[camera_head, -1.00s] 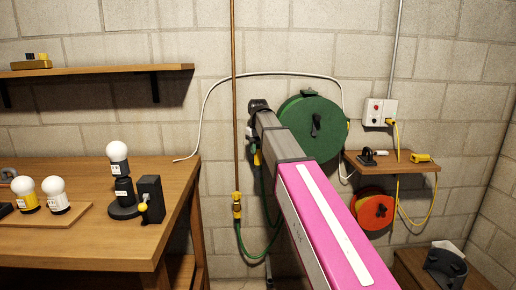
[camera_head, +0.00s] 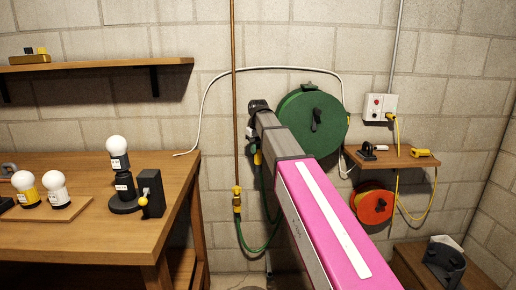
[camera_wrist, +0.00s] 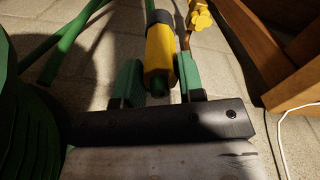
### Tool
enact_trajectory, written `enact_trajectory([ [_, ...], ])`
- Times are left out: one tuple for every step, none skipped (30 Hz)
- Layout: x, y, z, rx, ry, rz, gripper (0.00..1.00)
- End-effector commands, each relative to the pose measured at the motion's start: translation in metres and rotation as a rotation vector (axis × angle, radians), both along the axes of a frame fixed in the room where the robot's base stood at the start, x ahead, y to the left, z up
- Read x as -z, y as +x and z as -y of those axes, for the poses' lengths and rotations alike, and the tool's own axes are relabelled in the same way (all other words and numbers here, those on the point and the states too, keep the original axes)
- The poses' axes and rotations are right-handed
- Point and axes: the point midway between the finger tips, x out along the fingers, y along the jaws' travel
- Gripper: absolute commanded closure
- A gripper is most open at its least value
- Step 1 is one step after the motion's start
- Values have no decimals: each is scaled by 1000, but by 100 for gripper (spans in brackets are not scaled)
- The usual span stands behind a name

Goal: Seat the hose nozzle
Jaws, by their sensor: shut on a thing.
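The hose nozzle (camera_wrist: 160,50) is yellow with a dark band at its top and a green lower end. My gripper (camera_wrist: 158,82) is shut on it, with green finger pads on either side, in the wrist view. In the head view the nozzle (camera_head: 257,158) is a small yellow spot beside the end of my arm, and the fingers are mostly hidden. A copper pipe ends in a yellow tap fitting (camera_head: 237,199), left of my gripper. This fitting also shows at the upper right of the wrist view (camera_wrist: 200,17), apart from the nozzle. A green hose (camera_head: 246,246) hangs below the fitting.
A green reel (camera_head: 301,112) is on the wall just beyond my arm. A wooden bench (camera_head: 100,240) with bulbs stands left. A small wall shelf (camera_head: 402,160) and an orange reel (camera_head: 372,207) are right. A white cable (camera_head: 206,95) arcs along the wall.

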Motion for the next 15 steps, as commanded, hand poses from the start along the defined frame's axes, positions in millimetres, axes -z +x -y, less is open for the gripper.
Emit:
enact_trajectory([
  [0, 0, 0, 0, 0, 0, 92],
  [1, 0, 0, 0, 0, 0, 92],
  [1, 0, 0, 0, 0, 0, 92],
  [1, 0, 0, 0, 0, 0, 92],
  [1, 0, 0, 0, 0, 0, 92],
  [1, 0, 0, 0, 0, 0, 92],
  [1, 0, 0, 0, 0, 0, 92],
  [1, 0, 0, 0, 0, 0, 92],
  [1, 0, 0, 0, 0, 0, 92],
  [1, 0, 0, 0, 0, 0, 58],
  [1, 0, 0, 0, 0, 0, 48],
  [1, 0, 0, 0, 0, 0, 35],
  [1, 0, 0, 0, 0, 0, 35],
  [1, 0, 0, 0, 0, 0, 35],
  [1, 0, 0, 0, 0, 0, 35],
])
